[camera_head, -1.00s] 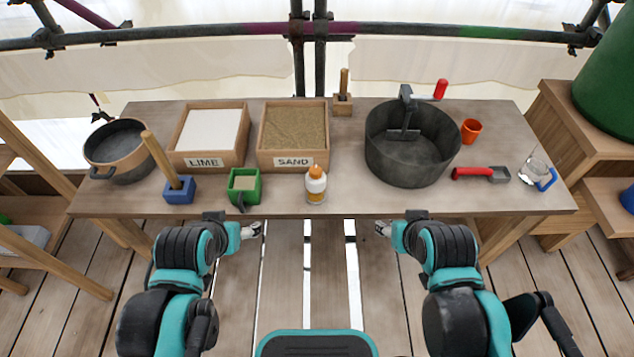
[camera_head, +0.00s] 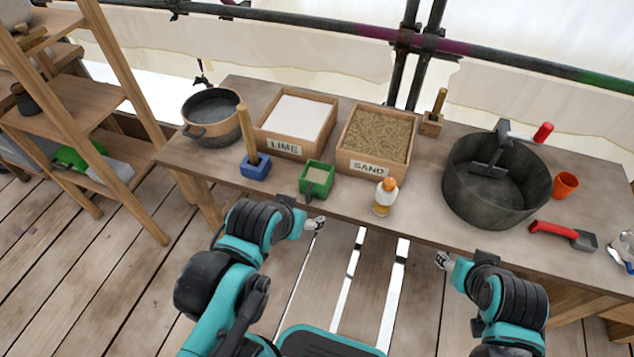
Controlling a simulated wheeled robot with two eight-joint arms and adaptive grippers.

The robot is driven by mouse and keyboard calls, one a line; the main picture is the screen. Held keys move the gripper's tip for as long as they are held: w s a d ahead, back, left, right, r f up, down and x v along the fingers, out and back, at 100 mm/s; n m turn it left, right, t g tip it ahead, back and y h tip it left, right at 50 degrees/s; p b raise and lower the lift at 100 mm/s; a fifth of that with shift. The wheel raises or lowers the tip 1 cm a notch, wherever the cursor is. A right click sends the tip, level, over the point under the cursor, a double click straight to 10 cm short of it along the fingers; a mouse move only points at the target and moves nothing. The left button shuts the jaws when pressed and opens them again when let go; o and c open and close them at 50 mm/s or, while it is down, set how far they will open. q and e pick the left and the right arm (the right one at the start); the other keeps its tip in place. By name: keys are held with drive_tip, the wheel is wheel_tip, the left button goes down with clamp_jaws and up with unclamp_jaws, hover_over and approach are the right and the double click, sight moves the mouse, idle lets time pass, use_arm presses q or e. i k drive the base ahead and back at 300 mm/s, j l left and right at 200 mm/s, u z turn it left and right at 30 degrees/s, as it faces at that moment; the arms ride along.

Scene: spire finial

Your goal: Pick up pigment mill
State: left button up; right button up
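I cannot say for certain which thing is the pigment mill. A large dark tub (camera_head: 495,185) with a red-handled crank (camera_head: 543,132) stands on the right of the table. My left gripper (camera_head: 315,224) is just off the table's front edge, below the green box, touching nothing visible. My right gripper (camera_head: 441,259) is also off the front edge, below the tub and bottle, apart from them. The fingers are too small to show whether they are open or shut.
The table (camera_head: 350,200) bears a pot (camera_head: 212,128), LIME tray (camera_head: 285,148), SAND tray (camera_head: 362,168), blue block with stick (camera_head: 255,168), green box (camera_head: 317,180), bottle (camera_head: 385,197), orange cup (camera_head: 565,186) and red-handled tool (camera_head: 560,232). The left floor is open before the wooden rack (camera_head: 130,85).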

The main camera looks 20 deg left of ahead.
sight(383, 202)
drive_tip(key=k+j, duration=0.3)
drive_tip(key=j, duration=0.15)
drive_tip(key=k+j, duration=0.25)
drive_tip(key=j, duration=0.15)
drive_tip(key=k+j, duration=0.3)
drive_tip(key=j, duration=0.15)
drive_tip(key=i+z, duration=0.05)
